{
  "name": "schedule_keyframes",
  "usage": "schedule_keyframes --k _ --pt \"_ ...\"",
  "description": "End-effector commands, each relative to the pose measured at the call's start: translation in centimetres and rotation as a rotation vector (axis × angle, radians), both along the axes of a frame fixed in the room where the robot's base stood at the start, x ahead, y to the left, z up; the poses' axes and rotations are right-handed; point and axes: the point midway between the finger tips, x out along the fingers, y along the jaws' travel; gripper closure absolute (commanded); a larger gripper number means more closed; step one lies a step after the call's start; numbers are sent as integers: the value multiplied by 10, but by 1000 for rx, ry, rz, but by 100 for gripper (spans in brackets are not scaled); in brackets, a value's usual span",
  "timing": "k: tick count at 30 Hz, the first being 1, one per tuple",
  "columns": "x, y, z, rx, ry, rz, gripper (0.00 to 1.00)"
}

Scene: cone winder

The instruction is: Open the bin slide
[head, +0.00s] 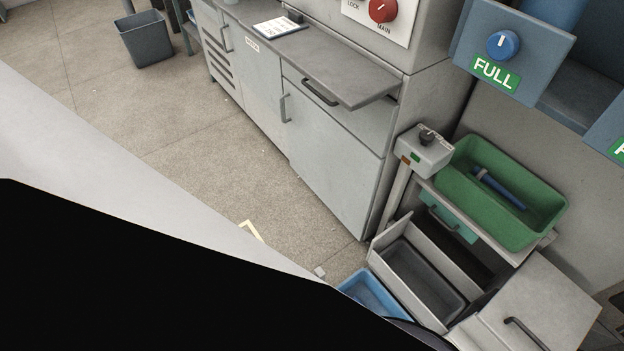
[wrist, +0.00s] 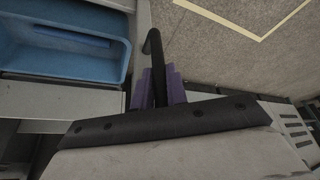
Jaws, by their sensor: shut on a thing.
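My gripper (wrist: 158,88) shows in the wrist view with purple pads on both sides of a black bar handle (wrist: 153,50), shut on it. The handle stands beside the pale front edge of the bin slide (wrist: 142,22). A blue bin (wrist: 120,68) with a blue tube (wrist: 62,34) in it lies just left of that edge. In the head view, part of a blue bin (head: 372,296) shows at the bottom, beside an open-topped grey compartment (head: 388,256). My gripper and the held handle are not visible in the head view, where a large black shape covers the lower left.
A green bin (head: 545,205) holding a blue tube (head: 497,188) stands above the grey compartment. A small switch box (head: 424,155) stands beside it. A grey cabinet (head: 335,150) with handles lines the back. Open floor (head: 200,150) lies left of the cabinet.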

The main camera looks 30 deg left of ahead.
Motion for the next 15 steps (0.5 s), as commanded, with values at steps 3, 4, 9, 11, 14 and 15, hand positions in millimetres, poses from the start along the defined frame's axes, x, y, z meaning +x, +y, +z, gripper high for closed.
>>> schedule_keyframes --k 3,4,9,11,14,15 --pt "-4 1 0 -1 0 0 100" --pt "-4 1 0 -1 0 0 100" --pt "-6 2 0 -1 2 2 100" --pt "-7 2 0 -2 2 3 100" --pt "-7 2 -1 -1 3 4 100" --pt "-8 2 -1 -2 4 4 82"
